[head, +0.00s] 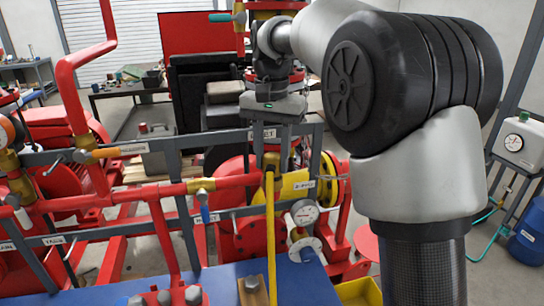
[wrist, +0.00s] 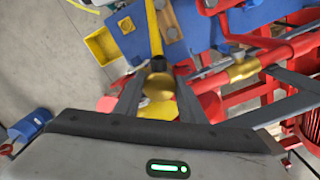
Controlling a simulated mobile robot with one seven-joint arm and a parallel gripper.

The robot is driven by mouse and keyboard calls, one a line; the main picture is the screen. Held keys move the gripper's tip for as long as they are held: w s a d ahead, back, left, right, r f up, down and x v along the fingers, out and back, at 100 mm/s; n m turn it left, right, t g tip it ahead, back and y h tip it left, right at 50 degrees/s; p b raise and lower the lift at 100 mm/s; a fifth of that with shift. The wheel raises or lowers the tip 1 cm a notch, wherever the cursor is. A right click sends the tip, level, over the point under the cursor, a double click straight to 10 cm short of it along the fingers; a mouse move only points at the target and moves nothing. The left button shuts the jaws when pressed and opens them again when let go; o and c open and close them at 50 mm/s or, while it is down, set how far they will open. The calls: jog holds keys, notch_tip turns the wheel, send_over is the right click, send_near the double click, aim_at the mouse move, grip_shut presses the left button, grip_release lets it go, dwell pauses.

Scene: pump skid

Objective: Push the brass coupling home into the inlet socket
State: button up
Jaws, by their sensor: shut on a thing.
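My gripper (head: 271,152) points down in front of the pipe frame, its fingers on either side of the brass coupling (head: 271,161). It is shut on the coupling. In the wrist view, the coupling's round brass face (wrist: 159,86) shows between the fingers (wrist: 158,76). A yellow hose (head: 271,235) hangs straight down from the coupling in the head view; the hose also shows in the wrist view (wrist: 153,30). A partly covered label (head: 264,133), seemingly reading INLET, is on the upper rail behind the fingers. I cannot make out the inlet socket, or whether the coupling touches it.
A grey rail frame (head: 230,137) and red pipes (head: 235,182) with brass valves (head: 201,185) stand close to the left. A blue base (head: 305,285) lies below.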

jog(key=shift+f+b, duration=0.3)
jog(key=shift+f, duration=0.3)
jog(key=o, duration=1.2)
jog(key=shift+r+p, duration=0.9)
jog(key=shift+r, duration=7.8)
